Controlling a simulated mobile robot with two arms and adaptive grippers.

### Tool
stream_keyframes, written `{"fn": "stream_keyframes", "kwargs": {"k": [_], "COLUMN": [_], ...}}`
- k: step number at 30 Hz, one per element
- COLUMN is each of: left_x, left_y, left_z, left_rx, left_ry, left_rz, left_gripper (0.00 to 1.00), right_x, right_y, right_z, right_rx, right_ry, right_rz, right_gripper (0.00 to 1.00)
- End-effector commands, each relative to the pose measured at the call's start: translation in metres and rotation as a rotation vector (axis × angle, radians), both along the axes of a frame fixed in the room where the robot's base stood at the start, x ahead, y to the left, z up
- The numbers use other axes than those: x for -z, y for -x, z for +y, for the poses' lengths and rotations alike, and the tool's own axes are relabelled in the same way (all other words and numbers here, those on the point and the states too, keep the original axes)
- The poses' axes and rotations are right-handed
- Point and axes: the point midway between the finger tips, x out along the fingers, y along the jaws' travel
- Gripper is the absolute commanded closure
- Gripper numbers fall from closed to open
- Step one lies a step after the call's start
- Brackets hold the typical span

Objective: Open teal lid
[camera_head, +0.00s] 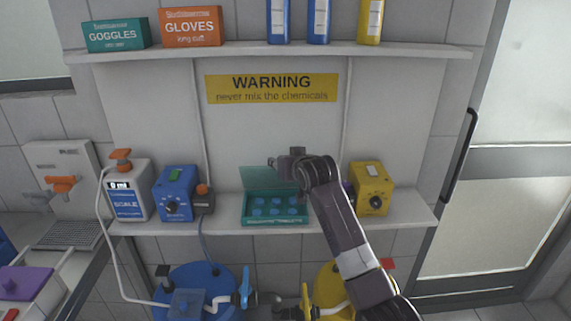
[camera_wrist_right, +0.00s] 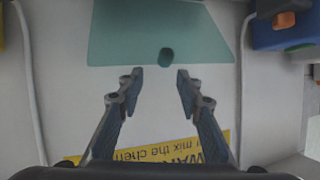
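The teal lid (camera_head: 262,178) stands raised at the back of the teal box (camera_head: 275,222) on the lower shelf. The box is open and shows several round blue pieces inside. In the right wrist view the lid (camera_wrist_right: 110,35) fills the upper part, with a dark teal knob (camera_wrist_right: 167,57) near its edge. My right gripper (camera_wrist_right: 160,76) is open and empty, its fingertips apart on either side of the knob's line and just short of it. In the head view my right gripper (camera_head: 283,166) is beside the lid's right part, and its wrist partly hides the lid. My left gripper is not in view.
A blue device (camera_head: 176,193) and a scale bottle (camera_head: 128,190) stand left of the box, a yellow device (camera_head: 371,188) right. An upper shelf (camera_head: 270,50) holds boxes and bottles. Blue (camera_head: 205,280) and yellow (camera_head: 330,285) drums stand below. A warning sign (camera_head: 271,88) is on the wall.

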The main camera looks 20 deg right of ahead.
Motion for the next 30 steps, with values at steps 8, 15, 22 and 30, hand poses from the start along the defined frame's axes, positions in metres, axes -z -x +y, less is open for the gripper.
{"fn": "stream_keyframes", "kwargs": {"k": [8,15,22,30], "left_x": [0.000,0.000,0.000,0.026], "left_y": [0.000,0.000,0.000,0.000], "left_z": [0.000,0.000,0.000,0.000], "left_rx": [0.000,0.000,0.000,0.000], "left_ry": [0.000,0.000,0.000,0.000], "left_rz": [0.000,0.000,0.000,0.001], "left_gripper": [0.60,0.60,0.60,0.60], "right_x": [-0.009,-0.011,-0.010,0.034], "right_y": [0.025,0.031,0.031,0.049], "right_z": [-0.001,-0.001,-0.001,-0.046], "right_rx": [0.001,0.001,0.002,0.048], "right_ry": [-0.001,-0.001,0.001,0.188], "right_rz": [0.002,0.004,0.003,-0.105], "right_gripper": [0.67,0.67,0.73,1.00]}}
